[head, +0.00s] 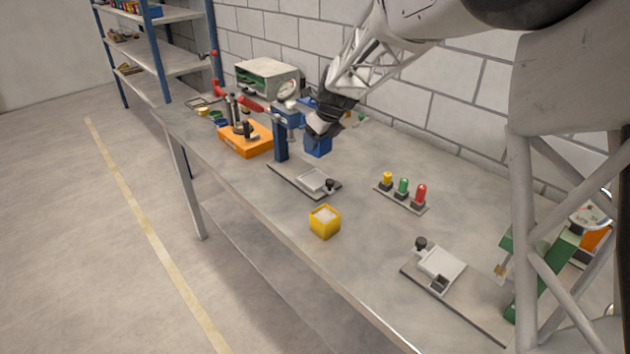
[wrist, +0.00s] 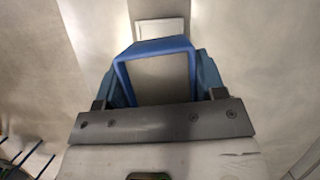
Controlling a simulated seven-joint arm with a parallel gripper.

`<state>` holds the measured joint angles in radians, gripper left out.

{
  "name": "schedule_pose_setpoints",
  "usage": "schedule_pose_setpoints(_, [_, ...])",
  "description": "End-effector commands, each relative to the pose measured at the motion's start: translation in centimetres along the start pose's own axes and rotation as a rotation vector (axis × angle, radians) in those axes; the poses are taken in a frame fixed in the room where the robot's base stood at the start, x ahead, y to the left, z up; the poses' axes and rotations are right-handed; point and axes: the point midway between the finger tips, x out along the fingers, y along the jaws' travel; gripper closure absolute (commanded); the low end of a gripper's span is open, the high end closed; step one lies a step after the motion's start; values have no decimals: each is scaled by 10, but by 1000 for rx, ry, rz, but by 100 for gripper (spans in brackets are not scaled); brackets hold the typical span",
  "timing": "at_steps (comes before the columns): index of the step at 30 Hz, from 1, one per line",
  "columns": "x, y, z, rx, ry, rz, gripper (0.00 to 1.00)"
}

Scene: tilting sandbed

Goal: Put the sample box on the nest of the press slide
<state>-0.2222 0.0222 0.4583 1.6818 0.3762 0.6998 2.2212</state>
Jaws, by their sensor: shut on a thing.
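A blue open-topped box (head: 318,147) filled with pale grey material is held in my gripper (head: 322,126). In the wrist view the box (wrist: 158,48) sits between the two jaws, which are shut on it. In the head view it hangs over the table, just right of the blue press (head: 281,140). A slide plate with a pale nest (head: 314,179) and a black knob lies in front of the blue press. A second slide with a pale nest (head: 442,262) lies before the green press (head: 545,275). Both nests look empty. Which box and press the task means is not marked.
A yellow box (head: 325,222) with pale filling stands near the table's front edge. A rack of yellow, green and red pieces (head: 402,197) stands between the slides. My arm hides part of the green press.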

Motion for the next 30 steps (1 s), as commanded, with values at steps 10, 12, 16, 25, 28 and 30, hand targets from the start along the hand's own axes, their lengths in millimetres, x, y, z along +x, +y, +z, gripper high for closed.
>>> schedule_pose_setpoints(10, [-1, 9, 4, 93, -1, -39, 72])
schedule_pose_setpoints(12, [0, 9, 4, 95, -1, -40, 72])
schedule_pose_setpoints(16, [0, 9, 4, 95, -1, -40, 72])
schedule_pose_setpoints(25, [7, 9, 1, 95, 0, -39, 72])
schedule_pose_setpoints(28, [17, 9, -4, 94, 2, -38, 72])
schedule_pose_setpoints(30, [26, 9, -7, 94, 2, -38, 72])
